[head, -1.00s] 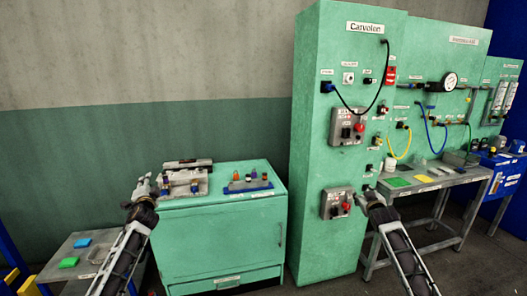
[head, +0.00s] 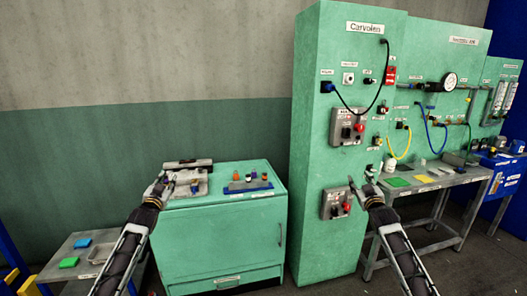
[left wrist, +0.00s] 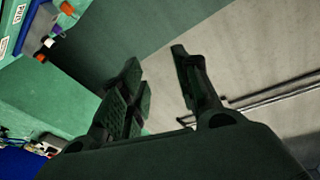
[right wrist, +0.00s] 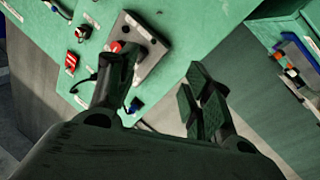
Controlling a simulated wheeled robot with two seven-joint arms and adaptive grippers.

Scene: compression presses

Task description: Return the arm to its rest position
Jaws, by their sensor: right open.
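My left gripper (head: 165,182) is in front of the left end of the low green cabinet in the head view. In the left wrist view its fingers (left wrist: 160,75) stand apart with nothing between them, so it is open. My right gripper (head: 361,184) is in front of the tall green panel in the head view, near the lower grey switch box (head: 335,203). In the right wrist view its fingers (right wrist: 160,85) are apart and empty. A grey box with a red button (right wrist: 138,50) shows behind one finger there.
The low green cabinet (head: 222,240) carries a grey press fixture and a blue rack (head: 248,186) with small coloured parts. A grey bench (head: 450,180) stands at right. A low table with green and blue blocks (head: 68,262) is at left. The wall above the cabinet is clear.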

